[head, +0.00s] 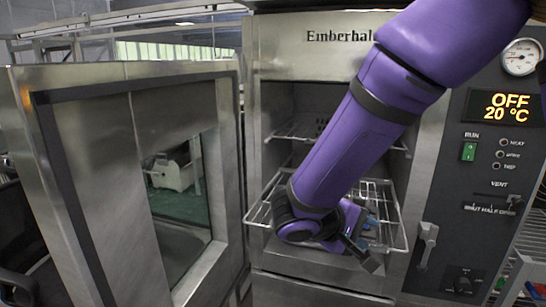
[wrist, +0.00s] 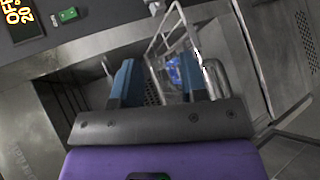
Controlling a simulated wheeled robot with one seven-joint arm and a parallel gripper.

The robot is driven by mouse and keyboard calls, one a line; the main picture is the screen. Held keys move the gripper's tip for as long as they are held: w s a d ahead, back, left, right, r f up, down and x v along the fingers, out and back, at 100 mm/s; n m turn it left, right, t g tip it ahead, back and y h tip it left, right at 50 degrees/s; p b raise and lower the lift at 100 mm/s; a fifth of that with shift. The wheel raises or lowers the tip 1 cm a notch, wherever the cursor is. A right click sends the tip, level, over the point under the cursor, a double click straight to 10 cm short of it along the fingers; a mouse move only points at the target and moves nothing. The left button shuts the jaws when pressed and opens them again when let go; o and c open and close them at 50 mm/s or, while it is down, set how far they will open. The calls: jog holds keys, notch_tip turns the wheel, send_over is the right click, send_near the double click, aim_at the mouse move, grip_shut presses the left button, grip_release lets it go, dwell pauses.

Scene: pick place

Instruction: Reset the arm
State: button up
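My purple arm reaches down across the open steel oven (head: 275,60). My gripper (head: 366,248) is at the front of the lower wire rack (head: 262,219), in the oven's opening. In the wrist view my gripper (wrist: 158,80) has its two blue-grey fingers apart, with no object visibly held between them. A small blue thing (wrist: 174,72) shows beyond the fingers, by the wire rack (wrist: 172,22); I cannot tell what it is. My arm hides part of the rack and the oven's inside in the head view.
The oven door (head: 100,130) stands open at the left. An upper rack (head: 296,131) is inside the oven. The control panel (head: 490,160) at the right reads OFF, 20 °C. A door latch (head: 427,240) sticks out right of the opening.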

jog(key=s+d+r+m+y, duration=0.3)
jog(key=s+d+r+y, duration=0.3)
jog(key=s+r, duration=0.1)
jog(key=s+d+r+m+y, duration=0.2)
jog(key=s+d+r+y, duration=0.3)
jog(key=s, duration=0.5)
notch_tip(320, 180, up, 2)
jog(key=shift+s+d+r+m+t+y, duration=0.25)
jog(key=shift+d+m+t+y, duration=0.15)
jog(key=shift+d, duration=0.1)
